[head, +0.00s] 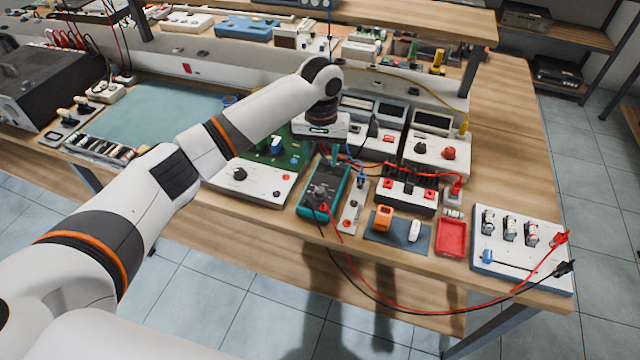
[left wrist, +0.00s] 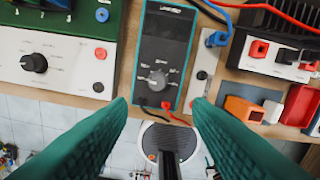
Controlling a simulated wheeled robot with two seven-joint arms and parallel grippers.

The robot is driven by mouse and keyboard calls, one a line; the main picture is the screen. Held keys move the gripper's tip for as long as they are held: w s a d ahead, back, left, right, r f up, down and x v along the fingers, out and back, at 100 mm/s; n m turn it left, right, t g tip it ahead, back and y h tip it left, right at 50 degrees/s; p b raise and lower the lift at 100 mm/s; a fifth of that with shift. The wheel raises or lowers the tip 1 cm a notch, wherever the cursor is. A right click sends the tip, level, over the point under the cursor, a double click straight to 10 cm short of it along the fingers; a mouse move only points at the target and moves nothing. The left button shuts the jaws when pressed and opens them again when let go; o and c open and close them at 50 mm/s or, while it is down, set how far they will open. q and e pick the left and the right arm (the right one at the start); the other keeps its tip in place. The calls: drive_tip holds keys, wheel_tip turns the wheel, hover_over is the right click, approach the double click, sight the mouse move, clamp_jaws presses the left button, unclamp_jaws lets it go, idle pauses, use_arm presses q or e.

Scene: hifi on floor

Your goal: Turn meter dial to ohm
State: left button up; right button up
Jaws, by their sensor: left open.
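The meter (head: 325,189) is a teal-edged, dark-faced box lying on the front of the wooden bench. It also shows in the left wrist view (left wrist: 168,48), with its grey round dial (left wrist: 157,80) below the screen. The marks around the dial are too small to read. My left gripper (head: 348,165) is above the meter, its teal fingers apart and empty. In the left wrist view the open fingertips (left wrist: 161,104) lie either side of the meter's lower end, apart from the dial. My right gripper is in neither view.
Red and black leads (head: 373,295) run from the meter's lower end past the bench edge to a white panel (head: 515,255). A white control box (head: 250,182) stands left of the meter, a narrow switch strip (head: 350,215) close on its right. A red tray (head: 452,238) lies farther right.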

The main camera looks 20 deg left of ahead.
sight(320, 189)
use_arm(q)
wheel_tip(320, 189, down, 11)
drive_tip(key=shift+w+a+f+p, duration=0.15)
drive_tip(key=shift+p, duration=0.9)
drive_tip(key=c, duration=1)
